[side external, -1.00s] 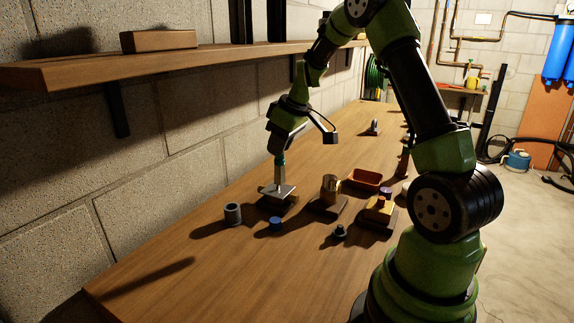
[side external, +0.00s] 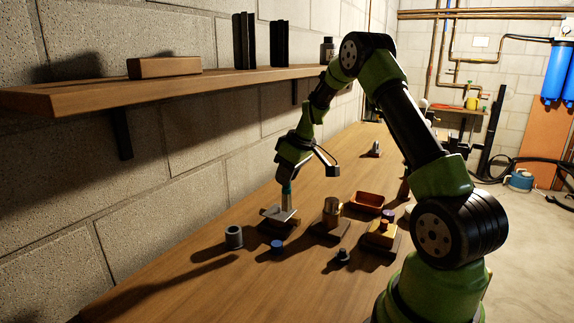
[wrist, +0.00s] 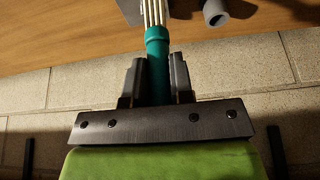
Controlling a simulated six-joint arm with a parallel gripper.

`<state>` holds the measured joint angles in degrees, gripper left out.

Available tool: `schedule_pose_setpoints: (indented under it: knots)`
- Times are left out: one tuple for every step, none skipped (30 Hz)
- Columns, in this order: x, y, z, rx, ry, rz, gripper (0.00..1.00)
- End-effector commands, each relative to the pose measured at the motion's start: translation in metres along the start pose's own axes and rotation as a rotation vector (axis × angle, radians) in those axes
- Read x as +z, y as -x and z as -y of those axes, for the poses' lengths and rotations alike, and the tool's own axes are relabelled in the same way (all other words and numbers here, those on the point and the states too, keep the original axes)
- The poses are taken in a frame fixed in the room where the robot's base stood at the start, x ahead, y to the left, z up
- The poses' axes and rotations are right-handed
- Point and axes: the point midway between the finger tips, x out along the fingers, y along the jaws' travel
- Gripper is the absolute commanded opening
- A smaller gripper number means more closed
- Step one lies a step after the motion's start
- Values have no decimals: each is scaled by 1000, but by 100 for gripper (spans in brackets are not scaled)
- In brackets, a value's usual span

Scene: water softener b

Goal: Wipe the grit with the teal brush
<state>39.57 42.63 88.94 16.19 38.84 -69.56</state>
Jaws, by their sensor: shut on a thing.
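My gripper (side external: 287,180) points down and is shut on the teal handle of the brush (side external: 286,191). In the wrist view, the fingers of my gripper (wrist: 155,75) stand on either side of the teal brush handle (wrist: 157,50). Its pale bristles run up to the top edge, beside a grey plate. In the side view the bristles come down at a grey, slightly tilted plate (side external: 272,212) over a brown block (side external: 278,226). I cannot tell whether they touch the plate. I cannot make out any grit.
A grey hollow cylinder (side external: 234,238) and a blue cap (side external: 277,246) stand in front. A metal cylinder on a wooden base (side external: 331,212), a red-brown tray (side external: 367,203) and a yellow block (side external: 381,233) stand to the right. A wooden shelf (side external: 200,78) overhangs the left.

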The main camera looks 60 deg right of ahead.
Motion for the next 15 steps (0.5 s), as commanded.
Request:
schedule_pose_setpoints:
  knots:
    - [2,-5,0,-3,-2,2,0]
    - [3,-8,0,-3,-2,2,0]
    - [5,-11,0,-3,0,2,0]
    - [6,-13,0,-3,-1,2,0]
    - [7,-16,0,-3,-1,2,0]
    - [9,-22,0,-4,-2,3,0]
    - [11,-26,1,-4,-2,3,0]
    - [10,-30,0,-4,1,1,0]
    - [4,-29,0,-2,3,-3,0]
    - [2,-31,0,-3,3,-2,0]
    - [0,-33,0,-3,4,-2,0]
    - [-4,-34,0,-3,3,-2,0]
    - [-6,-35,0,-2,4,-2,0]
    - [-8,-36,0,-2,4,-2,0]
    - [-12,-38,1,-2,3,-2,0]
